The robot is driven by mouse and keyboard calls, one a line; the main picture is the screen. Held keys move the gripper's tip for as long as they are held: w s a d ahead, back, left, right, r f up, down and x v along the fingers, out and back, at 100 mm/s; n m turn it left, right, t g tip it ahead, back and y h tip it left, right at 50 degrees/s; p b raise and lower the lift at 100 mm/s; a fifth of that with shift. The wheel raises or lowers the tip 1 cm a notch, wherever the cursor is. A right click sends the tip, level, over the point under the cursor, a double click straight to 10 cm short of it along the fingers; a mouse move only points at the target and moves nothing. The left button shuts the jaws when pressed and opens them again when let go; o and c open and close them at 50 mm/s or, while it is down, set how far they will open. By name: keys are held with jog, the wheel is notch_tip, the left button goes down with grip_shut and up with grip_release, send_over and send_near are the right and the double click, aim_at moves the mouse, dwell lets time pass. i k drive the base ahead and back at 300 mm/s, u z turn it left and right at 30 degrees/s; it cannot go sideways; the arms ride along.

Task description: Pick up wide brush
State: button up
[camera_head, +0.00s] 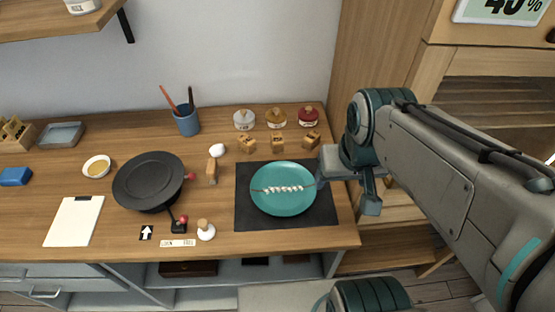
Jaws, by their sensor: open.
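A flat wooden piece (212,170) that looks like the wide brush lies on the wooden table, between the black round pan and the dark mat. It is small in the picture, so its bristles cannot be told clearly. My gripper (347,187) is open and empty at the right end of the table, beside the right edge of the dark mat and well to the right of the brush. Two thin-handled tools, one red and one dark, stand in a blue cup (187,122) at the back.
A teal plate (268,205) with a row of white pieces sits on the dark mat (252,222). The black pan (147,178) lies left of the brush. A white round thing (217,150) is just behind it; a wooden-knobbed white thing (205,230) stands in front. Small jars and wooden blocks stand behind the mat.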

aim_at(213, 172)
jog(key=k, duration=0.5)
jog(key=z, duration=2.85)
jog(key=k, duration=1.9)
jog(key=u, duration=2.05)
jog(key=i, duration=0.5)
jog(key=u, duration=0.05)
